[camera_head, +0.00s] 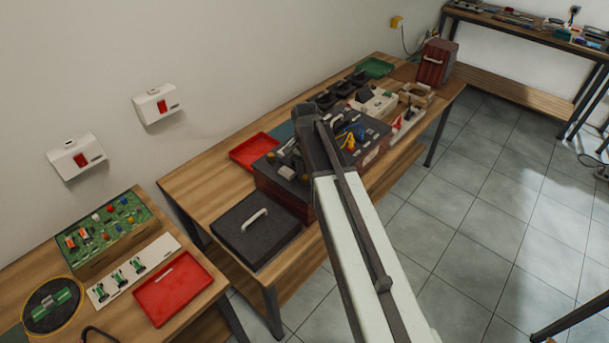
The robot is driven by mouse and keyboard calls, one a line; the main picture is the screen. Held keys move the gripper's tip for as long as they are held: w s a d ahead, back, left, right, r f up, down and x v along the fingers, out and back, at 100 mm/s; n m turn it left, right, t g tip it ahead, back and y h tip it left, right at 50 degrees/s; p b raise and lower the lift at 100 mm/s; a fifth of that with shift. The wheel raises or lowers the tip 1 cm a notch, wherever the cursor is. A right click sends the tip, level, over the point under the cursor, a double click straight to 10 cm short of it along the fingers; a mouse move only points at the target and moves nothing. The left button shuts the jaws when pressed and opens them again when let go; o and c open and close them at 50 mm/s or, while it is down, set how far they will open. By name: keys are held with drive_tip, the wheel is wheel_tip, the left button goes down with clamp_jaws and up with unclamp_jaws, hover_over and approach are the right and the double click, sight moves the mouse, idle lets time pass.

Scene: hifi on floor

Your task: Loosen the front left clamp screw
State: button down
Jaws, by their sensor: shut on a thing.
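A wide box with a dark top and reddish-brown sides (279,197) stands on the middle wooden bench (205,190). Small grey metal parts and a yellow knob sit on its left top, and blue and yellow parts (352,135) sit on its right top. The clamp screws are too small to tell apart, and the front left one cannot be made out. My arm reaches up from the lower right across the box and hides its middle. My gripper cannot be seen behind the arm's dark end section, so its contact with the screw is hidden.
A black case with a pale handle (257,228) lies left of the box, with a red tray (253,151) behind it. A dark red toolbox (436,62) stands at the far end. A second bench at lower left holds a green board (104,229) and a red tray (174,289).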

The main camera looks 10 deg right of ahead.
drive_tip(key=n, duration=0.4)
drive_tip(key=shift+s+n, duration=0.15)
drive_tip(key=shift+n, duration=0.15)
drive_tip(key=n, duration=0.3)
drive_tip(key=shift+d+n, duration=0.1)
drive_tip(key=shift+n, duration=0.2)
drive_tip(key=n, duration=0.7)
drive_tip(key=c, duration=1.2)
unclamp_jaws()
